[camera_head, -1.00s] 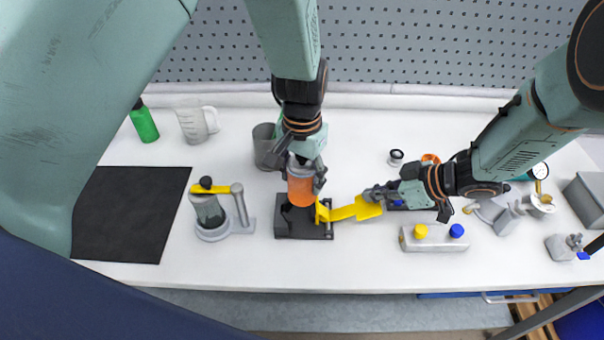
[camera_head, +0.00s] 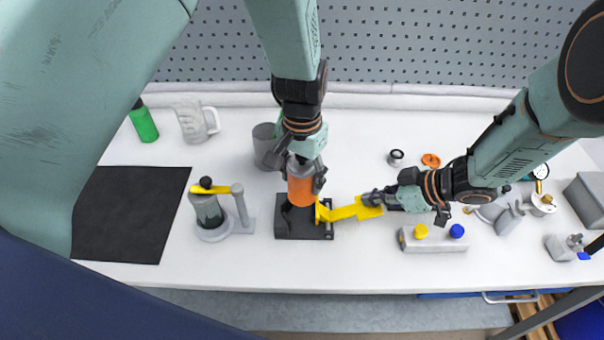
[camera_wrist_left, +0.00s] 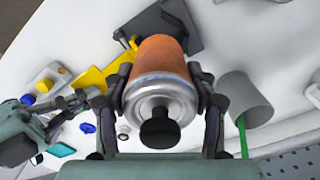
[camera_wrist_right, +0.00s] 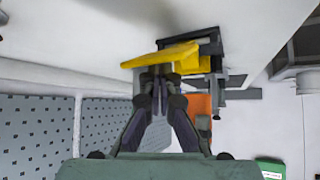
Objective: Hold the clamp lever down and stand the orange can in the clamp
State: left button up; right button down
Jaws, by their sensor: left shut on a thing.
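The orange can (camera_head: 301,190), with a silver top and black knob, is between the fingers of my left gripper (camera_head: 304,178). The left wrist view shows the fingers shut around the can's silver end (camera_wrist_left: 160,92). The can is upright over the rear of the black clamp base (camera_head: 302,228); I cannot tell whether it touches it. The yellow clamp lever (camera_head: 345,212) sticks out to the right of the clamp. My right gripper (camera_head: 375,198) is at the lever's outer end. In the right wrist view its fingertips (camera_wrist_right: 158,80) are together against the lever (camera_wrist_right: 160,56).
A grey cup (camera_head: 265,146) stands behind the clamp. A grey holder with a yellow-topped jar (camera_head: 208,208) stands left. A grey block with yellow and blue knobs (camera_head: 434,240) lies right, near the front edge. The black mat (camera_head: 128,212) is bare.

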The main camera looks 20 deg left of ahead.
jog(key=shift+s+f, duration=0.15)
jog(key=shift+f, duration=1.9)
pick_arm(q)
jog(key=shift+f, duration=1)
jog(key=shift+f, duration=2)
